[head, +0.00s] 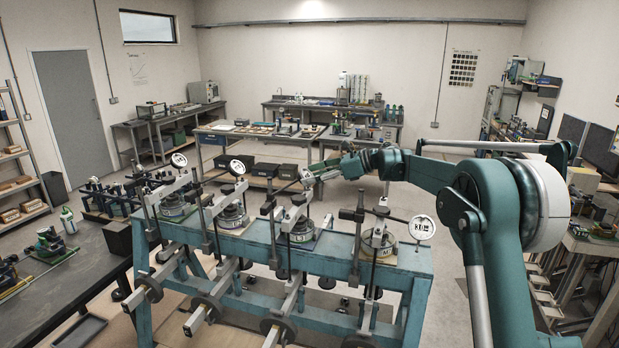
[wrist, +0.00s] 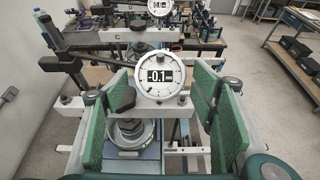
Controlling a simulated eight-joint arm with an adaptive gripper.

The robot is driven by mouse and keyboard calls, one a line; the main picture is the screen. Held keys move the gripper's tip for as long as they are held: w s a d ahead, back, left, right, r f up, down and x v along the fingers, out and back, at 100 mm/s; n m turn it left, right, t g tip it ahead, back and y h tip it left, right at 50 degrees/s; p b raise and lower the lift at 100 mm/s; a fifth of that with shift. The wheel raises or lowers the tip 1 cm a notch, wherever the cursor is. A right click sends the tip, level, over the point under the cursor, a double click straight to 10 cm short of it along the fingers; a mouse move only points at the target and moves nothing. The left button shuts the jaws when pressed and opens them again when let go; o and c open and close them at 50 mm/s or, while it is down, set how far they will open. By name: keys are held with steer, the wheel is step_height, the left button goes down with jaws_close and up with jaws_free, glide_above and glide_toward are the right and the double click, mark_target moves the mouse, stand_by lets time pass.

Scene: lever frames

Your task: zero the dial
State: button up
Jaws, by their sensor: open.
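A round white dial (wrist: 160,76) with a black window reading about -0.1 faces the wrist view. In the head view the same dial (head: 307,178) sits above the third lever frame from the left, partly hidden by my gripper. My gripper (head: 314,180) is open. In the wrist view its green-padded fingers (wrist: 162,92) stand on either side of the dial, with a gap at the left; whether the right pad touches it I cannot tell. A grey beam (wrist: 160,108) crosses just below the dial, and a round metal stack (wrist: 130,132) sits beneath it.
The lever frames stand on a blue bench (head: 340,256). Other dials are at the far left (head: 179,160), second from left (head: 237,167) and right (head: 422,229). A dark lever arm (wrist: 70,66) reaches in close to the left finger. Another dial (wrist: 160,7) is farther back.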

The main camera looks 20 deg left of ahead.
steer(key=shift+a+f, duration=0.25)
steer(key=shift+a, duration=0.4)
steer(key=c, duration=0.9)
steer(key=shift+w+n+g+b, duration=0.15)
steer(key=shift+n+g+b, duration=0.55)
steer(key=shift+n, duration=2.1)
steer(key=shift+g+p, duration=0.3)
